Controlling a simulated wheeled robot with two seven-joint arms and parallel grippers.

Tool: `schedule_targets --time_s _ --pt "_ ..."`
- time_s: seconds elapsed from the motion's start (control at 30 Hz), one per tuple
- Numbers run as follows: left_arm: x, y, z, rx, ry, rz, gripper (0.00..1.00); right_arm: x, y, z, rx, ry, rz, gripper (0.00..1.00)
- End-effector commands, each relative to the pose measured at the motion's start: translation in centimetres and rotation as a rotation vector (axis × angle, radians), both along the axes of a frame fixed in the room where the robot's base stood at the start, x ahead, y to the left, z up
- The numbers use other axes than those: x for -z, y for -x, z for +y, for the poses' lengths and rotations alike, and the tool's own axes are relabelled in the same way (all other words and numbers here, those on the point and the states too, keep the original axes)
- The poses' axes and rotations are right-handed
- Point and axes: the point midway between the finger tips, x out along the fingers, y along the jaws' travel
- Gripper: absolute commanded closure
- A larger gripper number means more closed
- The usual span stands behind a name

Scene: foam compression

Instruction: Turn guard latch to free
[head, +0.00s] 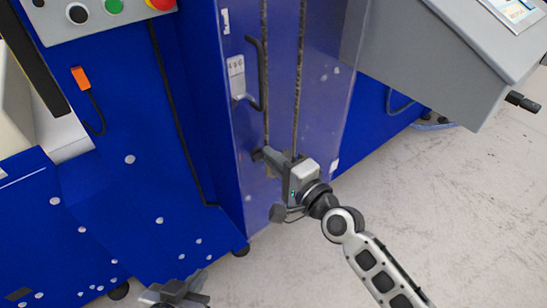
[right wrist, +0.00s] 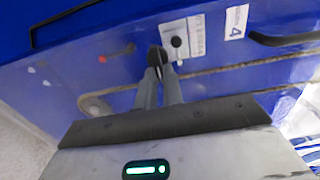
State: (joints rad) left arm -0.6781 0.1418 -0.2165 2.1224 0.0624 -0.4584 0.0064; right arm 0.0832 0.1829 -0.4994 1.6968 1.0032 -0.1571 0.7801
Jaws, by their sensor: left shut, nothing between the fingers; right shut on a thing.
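My right gripper (head: 262,153) reaches the lower part of the blue guard panel (head: 325,105) in the head view. In the right wrist view its two fingers (right wrist: 158,72) are shut on a small dark part, the guard latch (right wrist: 155,54), beside a white label plate (right wrist: 178,42) with a black dot. The fingers and arm hide most of the latch in the head view, so its turn angle cannot be told. My left gripper (head: 174,294) is shut and empty, low at the bottom edge, away from the guard.
A dark vertical handle (head: 262,75) and a small label plate (head: 236,77) are on the machine above my right gripper. A grey console (head: 440,55) juts out at the upper right. A control panel with buttons (head: 113,6) is at the upper left. Floor at right (head: 440,190) is clear.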

Motion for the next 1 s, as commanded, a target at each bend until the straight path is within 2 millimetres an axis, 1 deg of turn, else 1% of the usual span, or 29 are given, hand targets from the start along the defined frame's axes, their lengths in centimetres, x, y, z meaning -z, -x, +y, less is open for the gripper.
schedule_targets --time_s 0.43,0.47,0.5,0.53,0.83,0.93,1.0 --pt "-0.2 0.0 0.0 0.0 0.001 -0.004 1.0 0.0 0.0 0.0 0.0 -0.011 0.009 1.0" --pt "-0.2 0.0 0.0 0.0 0.001 -0.004 1.0 0.0 0.0 0.0 0.0 -0.011 0.009 0.86" --pt "-0.2 0.0 0.0 0.0 0.001 -0.004 1.0 0.0 0.0 0.0 0.0 -0.011 0.009 0.75" --pt "-0.2 0.0 0.0 0.0 0.001 -0.004 1.0 0.0 0.0 0.0 0.0 -0.011 0.009 0.69" --pt "-0.2 0.0 0.0 0.0 0.001 -0.003 1.0 0.1 0.1 -0.1 0.0 -0.008 0.007 0.69" --pt "-0.1 0.0 0.0 0.0 0.001 -0.003 1.0 0.1 0.7 -0.5 0.0 -0.008 0.007 0.69" --pt "-0.1 0.0 0.0 0.0 0.001 -0.003 1.0 0.2 1.5 -1.1 0.0 -0.008 0.008 0.69"
